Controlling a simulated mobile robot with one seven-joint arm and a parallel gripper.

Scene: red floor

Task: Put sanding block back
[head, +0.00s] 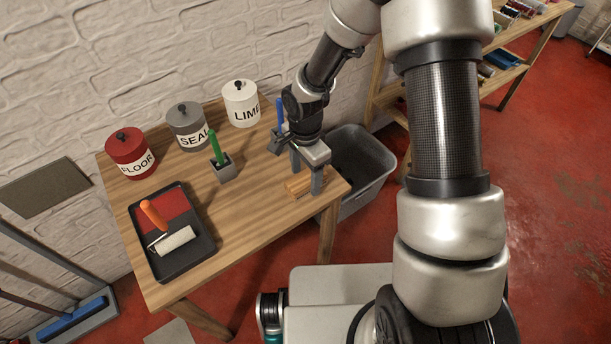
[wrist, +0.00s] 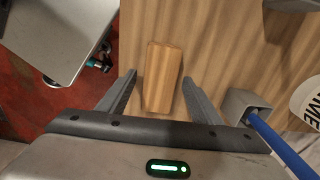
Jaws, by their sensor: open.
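The sanding block (head: 298,185) is a small light-wood block lying on the right end of the wooden table (head: 250,220). In the wrist view the block (wrist: 162,76) lies on the table top between and ahead of the two fingers. My gripper (head: 305,178) is over the table's right end, pointing down with its fingers on either side of the block. In the wrist view my gripper (wrist: 157,88) is open, with a gap between each finger and the block. Part of the block is hidden behind a finger in the head view.
Close by is a grey holder (wrist: 240,102) with a blue-handled tool (head: 280,113). A green-handled tool (head: 215,148) stands in another holder. Red (head: 128,150), grey (head: 187,125) and white (head: 240,105) canisters line the back. A roller tray (head: 190,245) lies left; a grey bin (head: 375,165) stands right.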

